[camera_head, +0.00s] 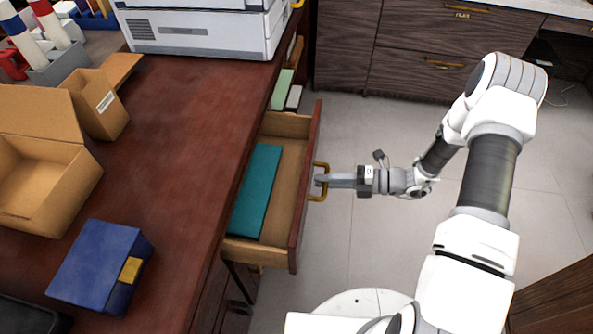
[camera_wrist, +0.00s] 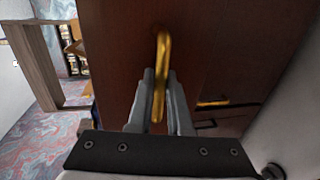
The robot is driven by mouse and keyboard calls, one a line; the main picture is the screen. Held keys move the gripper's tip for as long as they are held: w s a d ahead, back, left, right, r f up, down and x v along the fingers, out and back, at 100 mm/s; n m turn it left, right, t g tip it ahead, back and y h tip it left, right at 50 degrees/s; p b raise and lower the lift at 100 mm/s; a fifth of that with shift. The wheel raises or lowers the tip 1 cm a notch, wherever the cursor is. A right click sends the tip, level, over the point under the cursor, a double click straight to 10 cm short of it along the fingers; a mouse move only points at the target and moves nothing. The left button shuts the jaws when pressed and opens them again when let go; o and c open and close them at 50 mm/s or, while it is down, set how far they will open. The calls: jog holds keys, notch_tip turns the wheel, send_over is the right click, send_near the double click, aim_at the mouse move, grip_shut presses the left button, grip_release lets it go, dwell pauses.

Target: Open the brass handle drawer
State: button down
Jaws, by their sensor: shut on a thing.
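The drawer (camera_head: 301,200) of the reddish-brown desk is pulled out, with its wooden inside showing. A flat teal item (camera_head: 257,190) lies in it. The brass handle (camera_head: 323,168) is on the drawer's front. My gripper (camera_head: 321,181) reaches it from the right and is shut on the handle. In the wrist view, my gripper's fingers (camera_wrist: 160,98) stand on either side of the upright-looking brass handle (camera_wrist: 163,50), against the dark red drawer front (camera_wrist: 115,60). The back end of the drawer is hidden under the desktop.
The desktop (camera_head: 185,170) holds a blue box (camera_head: 97,262), an open cardboard box (camera_head: 40,205), a smaller carton (camera_head: 98,105) and a printer (camera_head: 205,28). Dark wooden cabinets (camera_head: 415,75) stand at the back. Grey floor (camera_head: 350,125) is free right of the drawer. Another brass handle (camera_wrist: 213,103) shows in the wrist view.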

jog(key=f+v, duration=0.3)
jog(key=v, duration=1.3)
jog(key=shift+d, duration=0.7)
jog(key=shift+f, duration=0.1)
jog(key=c, duration=0.8)
grip_release()
jog(key=shift+c, duration=0.2)
jog(key=p+v, duration=0.1)
jog(key=v, duration=1.6)
jog(key=shift+d+p, duration=0.2)
jog(key=shift+p, duration=0.15)
jog(key=shift+w, duration=0.15)
